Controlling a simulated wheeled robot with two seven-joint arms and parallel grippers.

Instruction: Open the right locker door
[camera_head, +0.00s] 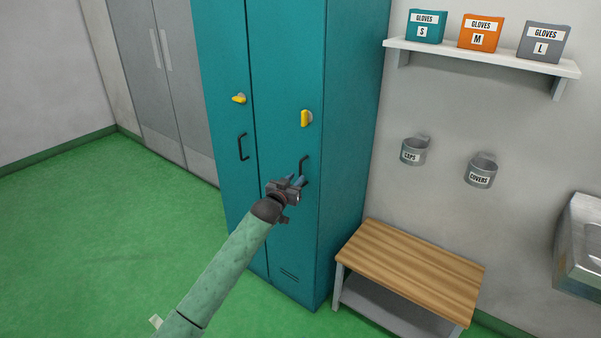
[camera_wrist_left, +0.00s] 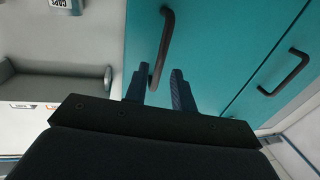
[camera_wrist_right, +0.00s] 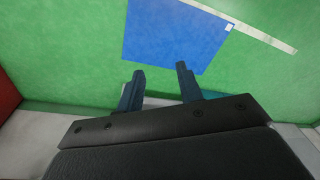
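The right locker door (camera_head: 282,60) is teal and looks shut. It has a yellow latch (camera_head: 306,118), turned upright, and a dark bar handle (camera_head: 303,162). My left gripper (camera_head: 295,181) is at the lower end of this handle. In the left wrist view my left gripper (camera_wrist_left: 157,84) is open, and the handle (camera_wrist_left: 165,45) runs down between its fingers with a gap towards the right finger. Whether either finger touches it I cannot tell. My right gripper (camera_wrist_right: 160,78) is open and empty above the floor, and out of the head view.
The left locker door (camera_head: 225,70) is shut, with a yellow latch (camera_head: 239,98) lying sideways and its own handle (camera_head: 243,147). A wooden-topped bench (camera_head: 415,270) stands close to the locker's right side. A shelf (camera_head: 480,57) holds glove boxes. Green floor (camera_head: 100,230) is clear at left.

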